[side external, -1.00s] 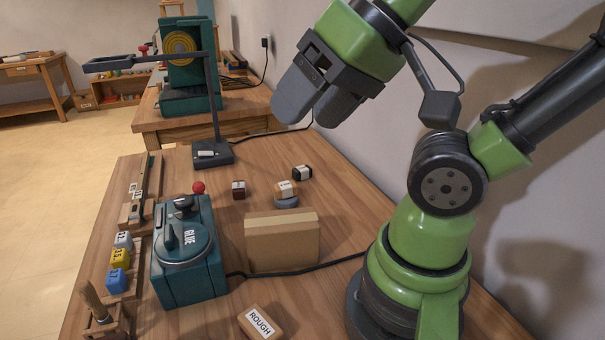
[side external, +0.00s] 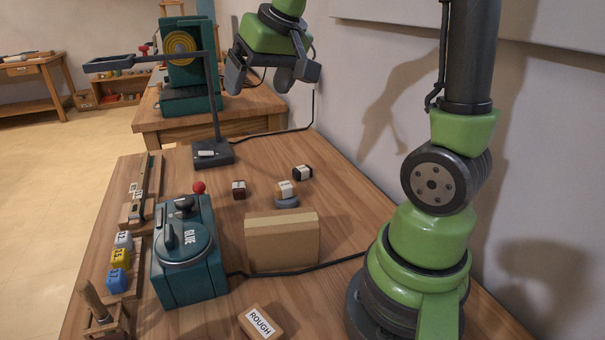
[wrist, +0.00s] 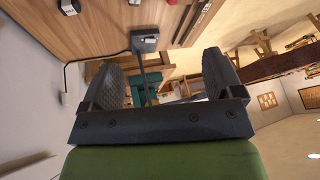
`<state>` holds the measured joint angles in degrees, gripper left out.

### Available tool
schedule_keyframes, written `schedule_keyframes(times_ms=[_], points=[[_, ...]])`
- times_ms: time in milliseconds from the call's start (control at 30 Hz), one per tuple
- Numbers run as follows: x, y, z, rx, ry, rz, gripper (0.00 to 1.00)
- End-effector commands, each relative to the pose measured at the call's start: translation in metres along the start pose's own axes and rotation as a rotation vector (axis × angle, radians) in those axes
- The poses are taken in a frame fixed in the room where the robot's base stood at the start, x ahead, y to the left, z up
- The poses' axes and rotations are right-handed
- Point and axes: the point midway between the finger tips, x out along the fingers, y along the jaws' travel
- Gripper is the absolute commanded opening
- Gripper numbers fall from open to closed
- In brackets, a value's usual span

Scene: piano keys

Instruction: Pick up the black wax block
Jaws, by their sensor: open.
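The black wax block (side external: 302,173) is a small dark block with a pale label. It lies on the wooden table near the wall, in the side external view. A dark block with a pale band, seemingly the same one, shows at the top left edge of the wrist view (wrist: 68,6). My gripper (side external: 262,82) is open and empty, high above and beyond the block, well apart from it. Its two grey fingers (wrist: 165,78) stand wide apart in the wrist view, with nothing between them.
A dark red block (side external: 239,190) and a cream block (side external: 285,189) on a grey round piece lie near it. A cardboard-coloured box (side external: 282,243) and a teal glue pot (side external: 187,250) stand nearer. A dark lamp-like stand (side external: 212,153) rises to the left.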

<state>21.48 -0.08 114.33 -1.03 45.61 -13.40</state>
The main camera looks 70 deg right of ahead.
Motion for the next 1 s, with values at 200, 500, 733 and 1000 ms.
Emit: schedule_keyframes(times_ms=[200, 500, 733, 1000], points=[[0.082, 0.087, -0.045, 0.044, -0.072, 0.112, 0.86], [0.176, 0.206, -0.035, 0.087, -0.156, 0.194, 0.86], [0.204, 0.235, -0.021, 0.093, -0.177, 0.207, 0.86], [0.239, 0.241, -0.015, 0.092, -0.177, 0.207, 0.86]])
